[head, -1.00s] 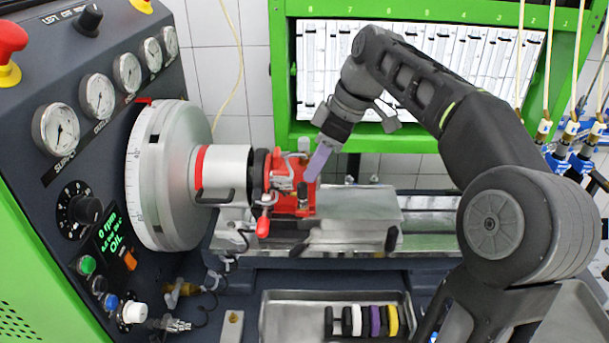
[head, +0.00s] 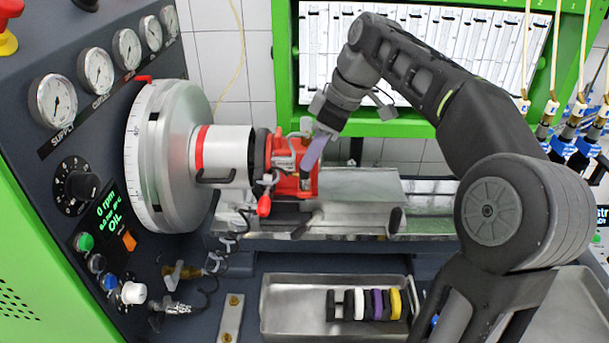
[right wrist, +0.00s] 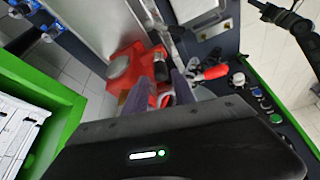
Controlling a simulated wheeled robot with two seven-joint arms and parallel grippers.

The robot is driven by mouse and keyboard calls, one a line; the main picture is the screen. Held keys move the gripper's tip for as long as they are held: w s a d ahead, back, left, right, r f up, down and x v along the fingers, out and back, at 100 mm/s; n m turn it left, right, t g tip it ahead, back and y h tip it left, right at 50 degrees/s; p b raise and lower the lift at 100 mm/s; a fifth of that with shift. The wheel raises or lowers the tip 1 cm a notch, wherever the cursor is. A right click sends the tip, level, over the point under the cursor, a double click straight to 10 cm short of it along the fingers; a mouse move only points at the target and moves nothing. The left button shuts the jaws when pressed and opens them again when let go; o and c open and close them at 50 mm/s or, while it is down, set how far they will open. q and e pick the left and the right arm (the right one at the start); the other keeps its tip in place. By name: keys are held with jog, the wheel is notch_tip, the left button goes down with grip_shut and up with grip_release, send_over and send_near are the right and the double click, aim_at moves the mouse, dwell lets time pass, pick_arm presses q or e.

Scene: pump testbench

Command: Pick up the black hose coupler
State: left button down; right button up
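My right gripper (head: 308,166) reaches down to the red clamp unit (head: 282,156) beside the large silver drum. In the right wrist view, its two purple-grey fingers (right wrist: 163,77) stand apart over the red unit (right wrist: 128,66), with a small dark piece (right wrist: 160,71) between them. A small black upright stub (head: 306,184) shows on the unit just below the fingertips. I cannot tell whether it is the coupler or whether the fingers touch it. A black ring-like piece (head: 331,304) lies at the left end of a row in the tray. My left gripper is out of view.
The metal tray (head: 285,329) also holds white, purple and yellow ring pieces (head: 395,304). A dark control panel (head: 75,150) with gauges and knobs stands left. The green frame (head: 283,85) rises behind. The metal bed (head: 360,194) right of the red unit is mostly clear.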

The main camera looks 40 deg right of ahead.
aim_at(305, 179)
jog(key=shift+x, duration=2.65)
jog(key=shift+s+d, duration=0.1)
jog(key=shift+c, duration=0.2)
grip_shut()
